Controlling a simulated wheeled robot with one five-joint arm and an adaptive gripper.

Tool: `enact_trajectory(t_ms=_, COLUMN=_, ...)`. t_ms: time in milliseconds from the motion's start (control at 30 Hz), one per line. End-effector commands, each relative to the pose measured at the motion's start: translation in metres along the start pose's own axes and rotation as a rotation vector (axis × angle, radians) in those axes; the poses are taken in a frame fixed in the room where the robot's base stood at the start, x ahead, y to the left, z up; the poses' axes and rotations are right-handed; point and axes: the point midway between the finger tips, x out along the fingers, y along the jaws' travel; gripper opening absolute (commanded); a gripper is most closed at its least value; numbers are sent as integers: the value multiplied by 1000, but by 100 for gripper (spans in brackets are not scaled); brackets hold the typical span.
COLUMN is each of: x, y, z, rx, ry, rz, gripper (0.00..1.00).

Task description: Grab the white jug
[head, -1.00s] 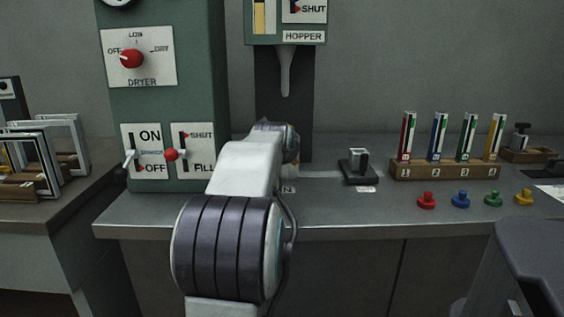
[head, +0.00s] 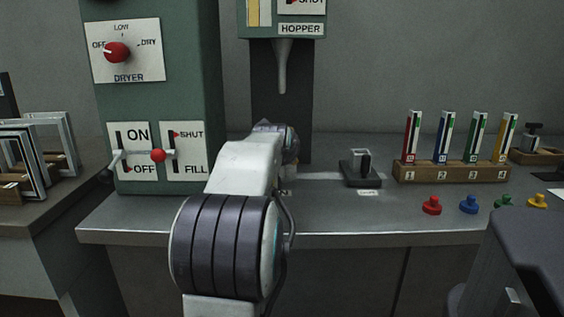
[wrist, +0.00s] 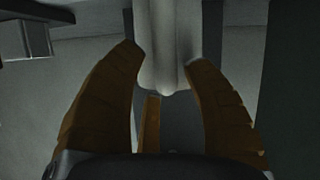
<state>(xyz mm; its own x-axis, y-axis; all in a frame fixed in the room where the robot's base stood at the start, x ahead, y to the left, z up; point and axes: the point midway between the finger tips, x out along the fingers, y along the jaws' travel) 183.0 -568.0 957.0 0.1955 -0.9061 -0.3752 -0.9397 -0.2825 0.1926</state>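No full white jug shows there.
The dryer panel (head: 125,50) and its levers stand left of my arm. A small black stand (head: 361,172) and a wooden rack of coloured tubes (head: 451,172) sit to the right, with coloured knobs before it. The metal bench edge (head: 340,240) runs across the front.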

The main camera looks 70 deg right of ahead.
Motion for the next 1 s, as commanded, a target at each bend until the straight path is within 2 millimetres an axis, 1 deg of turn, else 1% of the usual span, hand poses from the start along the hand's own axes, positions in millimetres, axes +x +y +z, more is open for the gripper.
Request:
enact_trajectory(t_ms=33, x=0, y=0, z=0, rx=0, ry=0, rz=0, gripper=39)
enact_trajectory(t_ms=67, x=0, y=0, z=0, rx=0, ry=0, rz=0, gripper=36)
enact_trajectory(t_ms=467, x=0, y=0, z=0, rx=0, ry=0, rz=0, gripper=0)
enact_trajectory(t_ms=1000, x=-1, y=0, z=-2, rx=0, ry=3, rz=0, gripper=0)
